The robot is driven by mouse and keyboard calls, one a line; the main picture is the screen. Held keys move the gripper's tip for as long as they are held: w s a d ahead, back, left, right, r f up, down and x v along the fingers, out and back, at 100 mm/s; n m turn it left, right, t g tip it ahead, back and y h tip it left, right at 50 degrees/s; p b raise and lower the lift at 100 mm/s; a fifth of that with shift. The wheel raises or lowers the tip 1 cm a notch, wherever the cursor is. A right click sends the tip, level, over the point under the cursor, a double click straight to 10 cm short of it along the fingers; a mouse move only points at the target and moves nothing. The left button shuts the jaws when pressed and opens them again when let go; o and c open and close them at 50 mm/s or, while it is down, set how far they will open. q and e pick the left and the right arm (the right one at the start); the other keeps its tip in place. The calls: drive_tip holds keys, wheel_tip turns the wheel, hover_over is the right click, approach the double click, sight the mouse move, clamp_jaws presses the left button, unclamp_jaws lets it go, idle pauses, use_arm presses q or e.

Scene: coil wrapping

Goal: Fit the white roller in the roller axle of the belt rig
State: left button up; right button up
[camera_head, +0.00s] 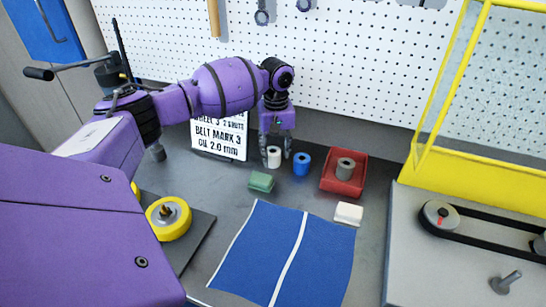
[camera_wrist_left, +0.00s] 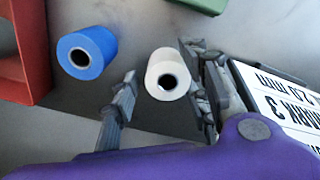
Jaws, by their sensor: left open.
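The white roller (camera_head: 274,161) stands upright on the grey table near the back, in front of the sign. My left gripper (camera_head: 276,153) reaches down over it, with one finger on each side. In the left wrist view the white roller (camera_wrist_left: 163,65) shows its dark bore between the two open fingers (camera_wrist_left: 159,70), with a gap on the left finger's side. The belt rig (camera_head: 415,250) is at the right, with a black belt around a grey pulley with a red mark. A short metal peg (camera_head: 507,281) stands on its plate; I cannot tell if it is the roller axle. My right gripper is not seen.
A blue roller (camera_head: 302,164) stands close to the right of the white one, also in the wrist view (camera_wrist_left: 87,53). A red tray (camera_head: 329,186) holds a grey roller. A green block (camera_head: 261,181), white block (camera_head: 348,213) and blue mat (camera_head: 262,240) lie in front. A yellow guard frame (camera_head: 420,165) edges the rig.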

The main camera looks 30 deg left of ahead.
use_arm(q)
drive_tip(key=shift+f, duration=0.6)
clamp_jaws()
drive_tip(key=shift+r, duration=0.1)
